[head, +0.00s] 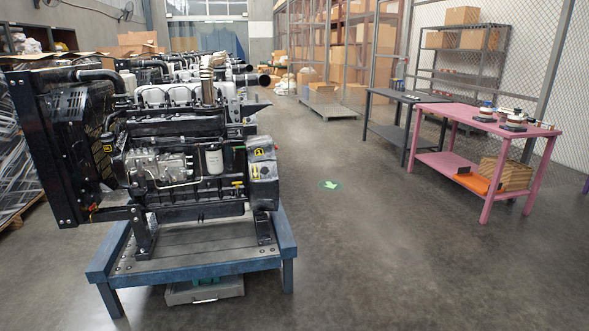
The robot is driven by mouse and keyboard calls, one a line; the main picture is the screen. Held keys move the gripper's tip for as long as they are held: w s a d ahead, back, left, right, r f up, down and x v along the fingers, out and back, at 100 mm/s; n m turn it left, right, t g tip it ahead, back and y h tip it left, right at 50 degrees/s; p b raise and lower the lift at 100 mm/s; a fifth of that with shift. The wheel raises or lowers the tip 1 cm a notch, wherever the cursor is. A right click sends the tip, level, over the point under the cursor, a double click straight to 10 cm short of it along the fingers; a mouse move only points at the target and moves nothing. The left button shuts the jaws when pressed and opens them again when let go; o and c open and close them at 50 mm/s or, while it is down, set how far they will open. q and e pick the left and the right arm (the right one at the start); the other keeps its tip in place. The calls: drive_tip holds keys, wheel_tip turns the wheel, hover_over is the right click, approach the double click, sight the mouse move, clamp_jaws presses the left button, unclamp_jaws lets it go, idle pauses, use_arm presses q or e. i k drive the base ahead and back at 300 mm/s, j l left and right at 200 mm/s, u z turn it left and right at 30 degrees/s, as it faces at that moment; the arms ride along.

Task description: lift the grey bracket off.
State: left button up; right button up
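A diesel engine (185,160) stands on a blue-framed stand (190,268) at the left of the head view. A grey block-like part (262,172) with yellow labels sits at the engine's right end; I cannot tell for sure whether it is the grey bracket. Dark support legs join the engine to the stand's top. A white cylindrical filter (214,159) is on the engine's near side. Neither of my grippers shows in the head view, and nothing is seen touching the engine.
A pink table (488,124) with small parts on top stands at the right, beside a dark table (392,98). A grey tray (204,291) lies under the stand. More engines line up behind.

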sight(257, 98)
drive_tip(key=i, duration=1.45)
